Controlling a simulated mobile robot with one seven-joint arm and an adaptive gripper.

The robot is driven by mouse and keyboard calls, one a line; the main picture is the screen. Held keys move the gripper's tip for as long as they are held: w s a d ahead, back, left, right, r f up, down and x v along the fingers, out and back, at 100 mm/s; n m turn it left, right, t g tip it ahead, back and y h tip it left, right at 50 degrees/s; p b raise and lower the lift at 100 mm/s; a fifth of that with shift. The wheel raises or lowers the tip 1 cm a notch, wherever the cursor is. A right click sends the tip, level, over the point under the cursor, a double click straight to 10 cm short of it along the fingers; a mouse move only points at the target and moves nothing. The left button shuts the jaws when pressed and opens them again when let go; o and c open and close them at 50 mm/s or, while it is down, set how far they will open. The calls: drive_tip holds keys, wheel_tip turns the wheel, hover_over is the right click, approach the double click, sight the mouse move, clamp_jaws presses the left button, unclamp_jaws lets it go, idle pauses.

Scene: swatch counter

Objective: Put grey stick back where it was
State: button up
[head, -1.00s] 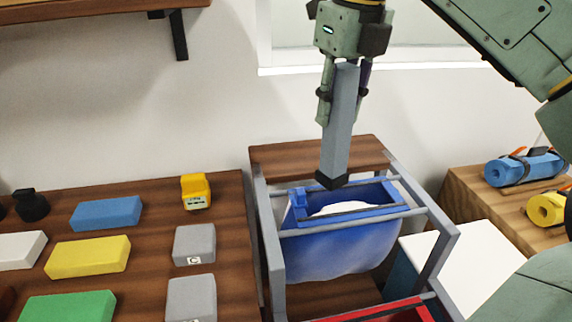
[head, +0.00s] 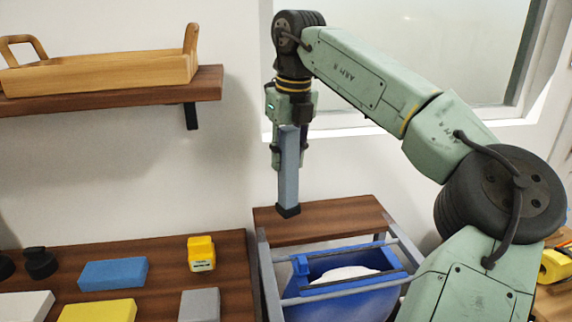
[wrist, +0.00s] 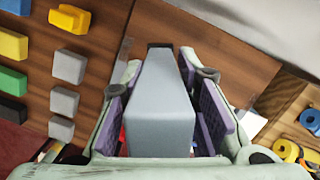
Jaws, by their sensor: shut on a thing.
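The grey stick (head: 288,168) is a long grey-blue bar with a dark tip at its lower end. My gripper (head: 287,150) is shut on it and holds it upright, hanging down. In the head view its dark tip shows in front of the wooden board (head: 325,222) at the back of the metal rack; I cannot tell whether it touches. In the wrist view the stick (wrist: 158,105) lies between the two purple-padded fingers, its far end over brown wood. A blue bag with a rigid blue rim (head: 300,268) hangs in the rack in front of the board.
Left is a wooden counter (head: 225,262) with blue (head: 114,273), yellow (head: 98,311) and grey (head: 199,305) blocks and a yellow device (head: 201,254). A shelf (head: 120,97) with a wooden tray (head: 100,73) is above. A yellow roll (head: 555,266) is far right.

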sight(290, 129)
drive_tip(key=shift+f+p, duration=0.35)
drive_tip(key=shift+f, duration=1.4)
drive_tip(key=shift+a, duration=0.1)
drive_tip(key=shift+f, duration=0.15)
drive_tip(key=o, duration=1)
drive_tip(key=r, duration=0.4)
drive_tip(key=s+r, duration=0.1)
drive_tip(key=r, duration=0.3)
drive_tip(key=d+r, duration=0.1)
drive_tip(key=r, duration=0.3)
drive_tip(key=shift+s+r, duration=0.15)
drive_tip(key=shift+s, duration=0.05)
